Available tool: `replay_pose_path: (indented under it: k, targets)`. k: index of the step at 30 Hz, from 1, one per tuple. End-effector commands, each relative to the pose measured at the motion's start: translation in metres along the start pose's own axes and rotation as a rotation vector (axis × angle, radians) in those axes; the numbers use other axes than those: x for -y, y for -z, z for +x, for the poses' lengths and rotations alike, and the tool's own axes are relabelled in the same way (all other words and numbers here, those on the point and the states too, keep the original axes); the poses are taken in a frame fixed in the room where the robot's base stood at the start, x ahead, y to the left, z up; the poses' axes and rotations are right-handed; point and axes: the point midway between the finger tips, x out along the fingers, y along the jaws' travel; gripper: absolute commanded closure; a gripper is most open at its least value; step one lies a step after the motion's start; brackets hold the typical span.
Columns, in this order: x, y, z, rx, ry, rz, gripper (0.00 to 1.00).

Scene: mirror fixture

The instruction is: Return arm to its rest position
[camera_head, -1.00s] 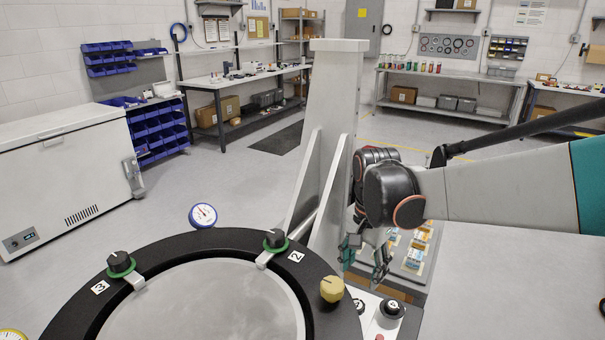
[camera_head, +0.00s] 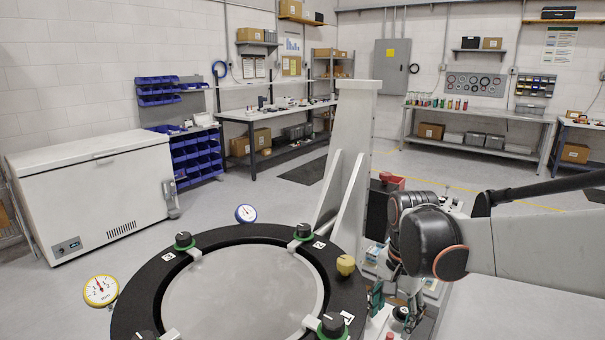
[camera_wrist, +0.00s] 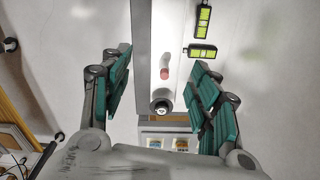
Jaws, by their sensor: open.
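My arm comes in from the right in the head view, bent at a dark joint, with my gripper (camera_head: 393,300) hanging downward beside the fixture. The gripper is open, with its green-padded fingers apart. In the wrist view the gripper (camera_wrist: 165,85) shows the fingers on both sides with nothing held between them. A dark round knob (camera_wrist: 160,107) and a red button (camera_wrist: 164,73) on a pale panel lie beyond the gap. The round mirror fixture (camera_head: 135,290) stands left of the gripper, with its grey disc (camera_head: 245,285) and several black knobs around the rim.
A yellow knob (camera_head: 345,265) on the rim and a pale upright post (camera_head: 355,130) stand close to the gripper. Two dial gauges, one blue-rimmed (camera_head: 246,213) and one yellow-rimmed (camera_head: 100,290), flank the ring. A white chest freezer (camera_head: 95,195) is at left. Open floor lies behind.

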Motion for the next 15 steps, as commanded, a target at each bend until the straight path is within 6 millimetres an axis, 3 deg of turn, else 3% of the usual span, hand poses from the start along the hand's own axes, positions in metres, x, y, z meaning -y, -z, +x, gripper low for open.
replay_pose_path:
  k: [15]
  targets:
    - [-0.03,-0.024,-0.028,-0.108,0.098,-0.197,0.44]
